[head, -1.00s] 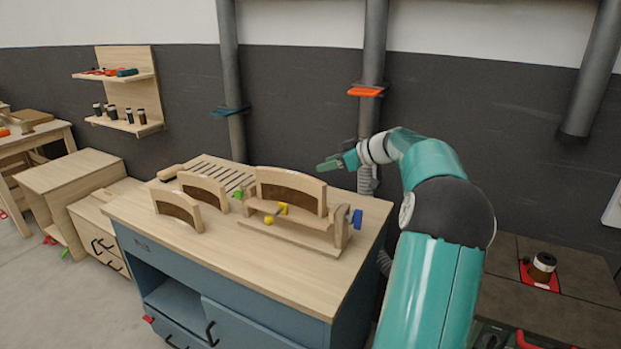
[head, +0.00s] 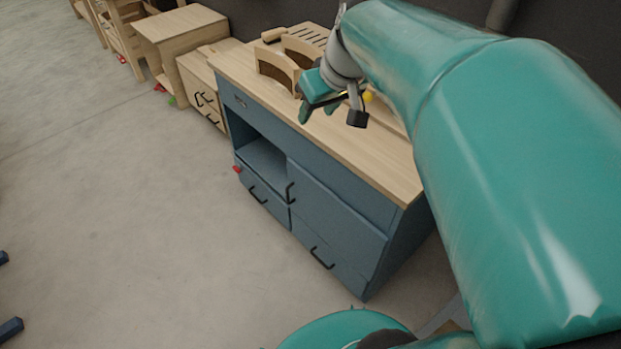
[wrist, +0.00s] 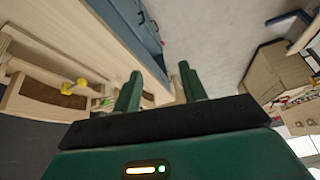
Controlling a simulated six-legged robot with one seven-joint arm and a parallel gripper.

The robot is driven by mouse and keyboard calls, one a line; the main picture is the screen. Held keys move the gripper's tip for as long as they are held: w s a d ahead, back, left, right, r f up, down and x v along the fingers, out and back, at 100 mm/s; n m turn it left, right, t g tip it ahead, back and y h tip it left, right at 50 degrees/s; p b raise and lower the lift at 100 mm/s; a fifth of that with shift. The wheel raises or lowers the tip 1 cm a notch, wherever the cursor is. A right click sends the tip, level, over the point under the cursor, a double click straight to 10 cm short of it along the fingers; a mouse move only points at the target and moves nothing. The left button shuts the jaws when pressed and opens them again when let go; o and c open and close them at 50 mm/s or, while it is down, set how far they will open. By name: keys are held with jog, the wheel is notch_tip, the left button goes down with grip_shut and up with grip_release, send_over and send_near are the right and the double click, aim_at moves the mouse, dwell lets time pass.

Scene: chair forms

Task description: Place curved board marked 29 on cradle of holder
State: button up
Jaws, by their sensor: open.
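Two curved wooden boards with dark faces stand on the blue cabinet's wooden top in the head view: a nearer one (head: 276,68) and a farther one (head: 303,51). No number is readable on either, so I cannot tell which is 29. My gripper (head: 319,108) is open and empty, over the worktop's front side, right of the nearer board. It also shows in the wrist view (wrist: 161,86), with nothing between the fingers. The holder is mostly hidden behind my arm in the head view. In the wrist view, wooden parts with yellow knobs (wrist: 82,82) and a brown-faced piece (wrist: 48,93) lie at left.
The blue cabinet (head: 335,205) has black handles and an open compartment. A slatted wooden rack (head: 307,32) lies at the back of its top. Wooden cabinets (head: 180,25) stand farther left. Cardboard boxes (wrist: 275,72) show in the wrist view.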

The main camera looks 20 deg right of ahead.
jog(key=s+a+f, duration=0.2)
jog(key=s+a, duration=0.1)
jog(key=s, duration=0.4)
jog(key=s+a+f+m+h, duration=0.1)
jog(key=s+a+f, duration=0.2)
jog(key=s, duration=0.4)
jog(key=shift+a+m, duration=0.3)
jog(key=shift+f, duration=0.1)
jog(key=shift+c, duration=0.4)
